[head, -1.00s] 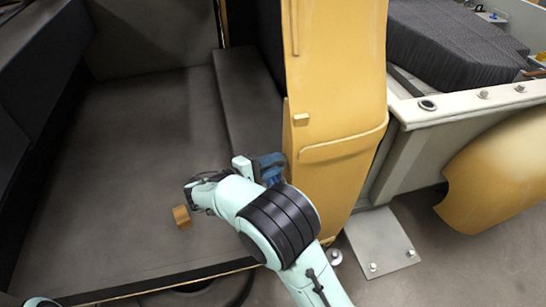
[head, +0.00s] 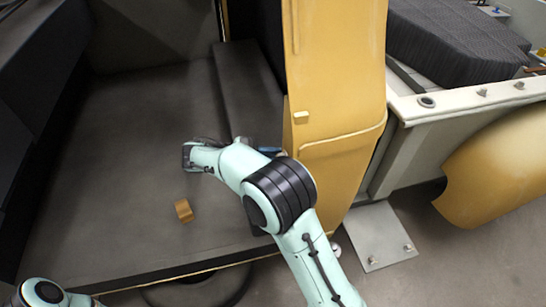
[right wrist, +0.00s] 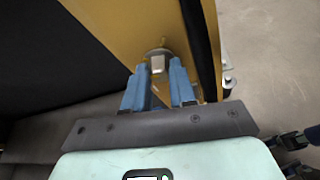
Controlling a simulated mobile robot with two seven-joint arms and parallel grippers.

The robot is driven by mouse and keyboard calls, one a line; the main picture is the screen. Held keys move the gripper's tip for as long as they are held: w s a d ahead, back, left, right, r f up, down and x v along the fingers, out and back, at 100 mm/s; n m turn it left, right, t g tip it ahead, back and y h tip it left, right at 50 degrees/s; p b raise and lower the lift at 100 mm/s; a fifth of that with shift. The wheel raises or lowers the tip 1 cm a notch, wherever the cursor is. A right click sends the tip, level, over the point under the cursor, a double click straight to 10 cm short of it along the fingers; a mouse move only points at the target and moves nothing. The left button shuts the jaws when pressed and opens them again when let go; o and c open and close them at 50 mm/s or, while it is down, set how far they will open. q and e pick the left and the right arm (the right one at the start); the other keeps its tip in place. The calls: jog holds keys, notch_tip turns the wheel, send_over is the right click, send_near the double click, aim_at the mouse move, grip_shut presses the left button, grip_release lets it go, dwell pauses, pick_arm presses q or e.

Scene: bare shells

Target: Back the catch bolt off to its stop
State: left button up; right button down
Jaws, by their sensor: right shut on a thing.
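The catch bolt (right wrist: 157,62) shows in the right wrist view as a pale metal head with a round collar on the yellow panel. My right gripper (right wrist: 157,80) has its blue fingers on either side of the bolt head and is shut on it. In the head view my right arm hides the bolt and most of this gripper; only a bit of blue (head: 270,150) shows beside the yellow panel (head: 335,90). Part of my left arm (head: 45,292) shows at the bottom left, but its gripper is not visible.
A small brown block (head: 184,210) lies on the grey floor of the shell (head: 120,180), left of my right arm. A pale side wall (head: 460,102) and a yellow curved panel (head: 495,180) stand at the right. A metal plate (head: 380,237) lies near the yellow panel's foot.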

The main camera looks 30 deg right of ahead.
jog(key=n+g, duration=0.1)
jog(key=n, duration=0.1)
jog(key=n+g, duration=0.1)
jog(key=n, duration=0.1)
jog(key=n+g, duration=0.2)
jog(key=shift+w+d+y, duration=0.1)
jog(key=shift+w+y, duration=0.2)
jog(key=shift+w, duration=0.05)
jog(key=shift+f, duration=0.1)
dwell(0.4)
jog(key=c, duration=0.9)
grip_release()
jog(key=shift+v, duration=3.8)
jog(key=shift+f, duration=0.1)
